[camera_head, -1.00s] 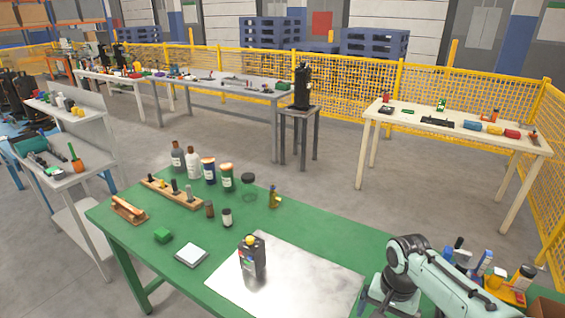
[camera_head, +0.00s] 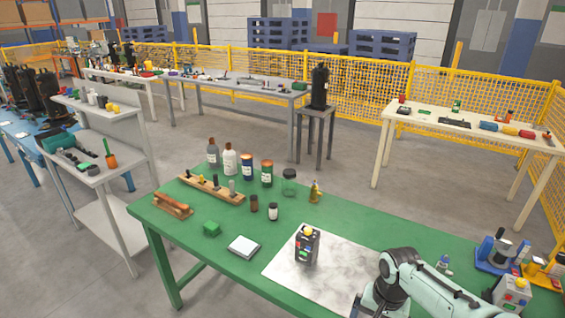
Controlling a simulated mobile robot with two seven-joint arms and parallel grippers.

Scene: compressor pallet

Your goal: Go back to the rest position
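A pale teal and white arm, mine as far as I can tell, comes in from the lower right corner. Its dark joint bends down at the right end of the green table (camera_head: 165,215), and the arm's end runs out of the bottom of the picture. My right gripper does not show. My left arm and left gripper are out of view. A small dark box with a yellow top and coloured buttons (camera_head: 306,245) stands upright on the pale marbled sheet (camera_head: 335,270) on the table, left of the arm and apart from it.
Bottles (camera_head: 230,160), jars, a wooden rack (camera_head: 211,189), a green block (camera_head: 211,229) and a white square pad (camera_head: 243,246) are on the table. A blue device (camera_head: 498,250) and a grey button box (camera_head: 512,293) are beside the arm. Floor is open beyond the table.

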